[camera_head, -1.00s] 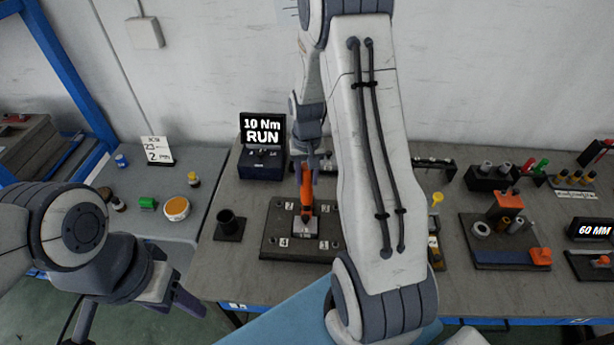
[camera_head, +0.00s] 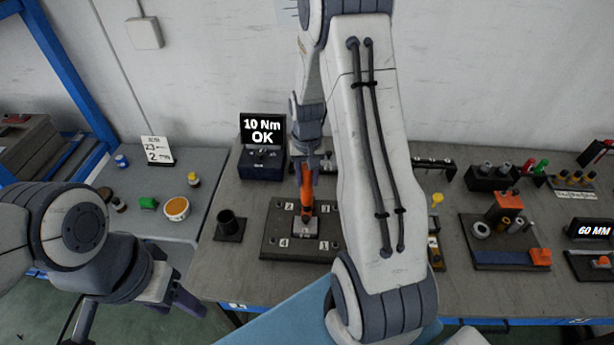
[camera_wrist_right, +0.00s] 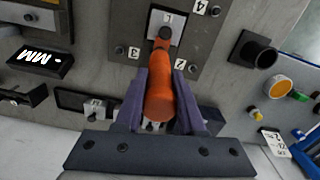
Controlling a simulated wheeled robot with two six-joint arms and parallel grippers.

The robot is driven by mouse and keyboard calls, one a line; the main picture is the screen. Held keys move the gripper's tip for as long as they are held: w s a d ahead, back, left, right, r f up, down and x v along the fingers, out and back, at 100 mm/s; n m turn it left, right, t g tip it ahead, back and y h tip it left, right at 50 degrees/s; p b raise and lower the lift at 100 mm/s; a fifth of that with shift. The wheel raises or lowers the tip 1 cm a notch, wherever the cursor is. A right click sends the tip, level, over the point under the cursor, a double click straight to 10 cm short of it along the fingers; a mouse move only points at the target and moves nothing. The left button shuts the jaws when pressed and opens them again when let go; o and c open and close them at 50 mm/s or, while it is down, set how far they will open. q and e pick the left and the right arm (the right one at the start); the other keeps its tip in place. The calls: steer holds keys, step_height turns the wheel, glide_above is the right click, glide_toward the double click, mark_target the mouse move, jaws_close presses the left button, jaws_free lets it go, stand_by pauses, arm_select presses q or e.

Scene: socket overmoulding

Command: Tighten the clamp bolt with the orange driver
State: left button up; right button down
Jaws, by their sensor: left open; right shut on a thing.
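The orange driver (camera_head: 306,186) stands nearly upright over the metal block in the middle of the dark clamp plate (camera_head: 272,246), which has number labels at its corners. My right gripper (camera_head: 314,166) is shut on the driver. The right wrist view shows the orange driver (camera_wrist_right: 160,95) between the two fingers of my right gripper (camera_wrist_right: 160,90), its tip end at the block (camera_wrist_right: 172,24). The driver hides the bolt. The display (camera_head: 263,130) behind reads "10 Nm OK". My left gripper (camera_head: 140,318) is open and empty at the lower left, away from the plate.
A black cup on a base (camera_head: 229,225) stands left of the plate. A side table (camera_head: 150,225) holds small jars and a round tin (camera_head: 176,208). My right arm hides part of the bench.

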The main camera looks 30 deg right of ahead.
mark_target(306, 168)
steer(key=shift+r+p, duration=1.8)
steer(key=shift+r, duration=0.65)
steer(key=shift+w+f, duration=0.1)
